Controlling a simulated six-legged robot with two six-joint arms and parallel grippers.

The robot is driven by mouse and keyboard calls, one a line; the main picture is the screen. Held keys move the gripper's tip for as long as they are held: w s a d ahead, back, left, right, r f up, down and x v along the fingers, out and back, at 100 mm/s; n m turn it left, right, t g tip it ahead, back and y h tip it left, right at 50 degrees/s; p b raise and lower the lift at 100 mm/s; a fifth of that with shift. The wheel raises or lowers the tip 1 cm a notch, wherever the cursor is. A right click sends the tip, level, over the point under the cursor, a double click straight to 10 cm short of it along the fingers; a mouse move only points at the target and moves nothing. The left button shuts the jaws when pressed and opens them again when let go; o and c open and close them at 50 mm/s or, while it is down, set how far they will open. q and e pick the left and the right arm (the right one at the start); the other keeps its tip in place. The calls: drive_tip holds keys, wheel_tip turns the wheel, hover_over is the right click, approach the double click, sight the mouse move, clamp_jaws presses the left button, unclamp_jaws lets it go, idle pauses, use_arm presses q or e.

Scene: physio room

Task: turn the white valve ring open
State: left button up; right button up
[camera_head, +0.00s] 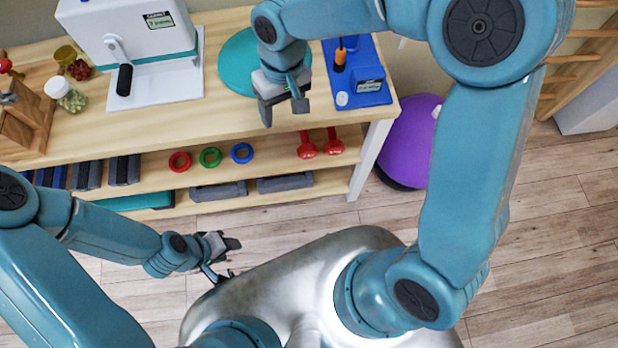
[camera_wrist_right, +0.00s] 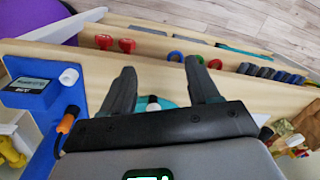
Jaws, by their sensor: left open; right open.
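I cannot clearly make out a white valve ring in either view. A small white piece (camera_wrist_right: 153,101) shows between my right fingers in the right wrist view; its shape is mostly hidden. My right gripper (camera_head: 284,114) is open and empty, above the front of the bench beside a teal disc (camera_head: 236,68). Its spread fingers also show in the right wrist view (camera_wrist_right: 160,66). A round white knob (camera_head: 342,99) sits on a blue tray (camera_head: 371,97) right of that gripper. My left gripper (camera_head: 224,262) is open and empty, low in front of the bench.
A white crank device (camera_head: 150,50) with a black handle stands on the wooden bench. An orange-handled tool (camera_head: 340,57) stands at the blue tray. The shelf below holds coloured rings (camera_head: 210,158) and red dumbbells (camera_head: 307,148). A purple ball (camera_head: 408,140) is right of the bench.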

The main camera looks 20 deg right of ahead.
use_arm(q)
drive_tip(key=shift+s+f+b, duration=0.35)
drive_tip(key=shift+f+b, duration=0.35)
drive_tip(key=shift+f, duration=0.1)
use_arm(e)
drive_tip(key=s+f+m+y, duration=0.1)
drive_tip(key=s+f, duration=0.5)
drive_tip(key=f, duration=0.6)
drive_tip(key=s+f+m+y, duration=0.1)
drive_tip(key=s+f, duration=0.5)
drive_tip(key=f, duration=0.5)
drive_tip(key=shift+a+f+t+y, duration=0.3)
drive_tip(key=shift+f+y, duration=0.05)
drive_tip(key=shift+y, duration=0.05)
